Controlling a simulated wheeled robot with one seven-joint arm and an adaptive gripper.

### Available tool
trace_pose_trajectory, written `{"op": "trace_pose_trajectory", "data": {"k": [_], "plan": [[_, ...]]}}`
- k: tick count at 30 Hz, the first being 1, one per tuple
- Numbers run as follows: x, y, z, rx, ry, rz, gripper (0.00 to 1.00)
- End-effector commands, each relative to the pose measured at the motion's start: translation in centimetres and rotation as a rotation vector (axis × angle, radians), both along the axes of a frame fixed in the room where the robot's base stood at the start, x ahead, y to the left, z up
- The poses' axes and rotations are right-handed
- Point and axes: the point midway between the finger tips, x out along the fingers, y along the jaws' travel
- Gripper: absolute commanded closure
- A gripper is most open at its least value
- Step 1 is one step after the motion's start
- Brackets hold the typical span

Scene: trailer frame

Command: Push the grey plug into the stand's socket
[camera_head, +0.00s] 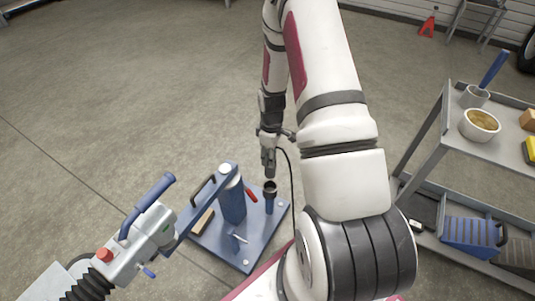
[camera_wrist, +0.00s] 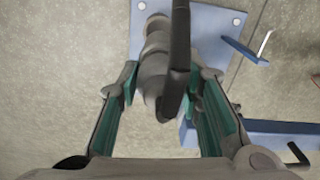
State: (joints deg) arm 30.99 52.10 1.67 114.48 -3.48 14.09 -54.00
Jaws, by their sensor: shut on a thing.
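The grey plug (camera_wrist: 155,75) is between the green-padded fingers of my gripper (camera_wrist: 161,88), which are shut on it. In the head view my gripper (camera_head: 268,146) points down with the dark plug (camera_head: 268,165) below it, and a black cable hangs beside it. The stand's socket (camera_head: 270,187) is a dark ring on a short blue post, just under the plug in the picture. A small gap seems to show between them. In the wrist view the plug and a dark bar-like part hide much of what is beneath, so the socket's opening cannot be made out.
The blue stand plate (camera_head: 243,262) carries a taller blue column (camera_head: 232,203) and a red-handled part (camera_head: 251,194). A jointed blue arm with a grey coupling head (camera_head: 140,240) is at lower left. A grey cart (camera_head: 435,150) with bowls and bins stands right. Open floor lies behind.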

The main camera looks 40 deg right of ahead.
Motion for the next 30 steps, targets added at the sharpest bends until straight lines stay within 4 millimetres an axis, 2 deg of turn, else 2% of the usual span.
{"op": "trace_pose_trajectory", "data": {"k": [30], "plan": [[0.1, 0.0, -6.1, 0.0, 0.0, -0.001, 1.0]]}}
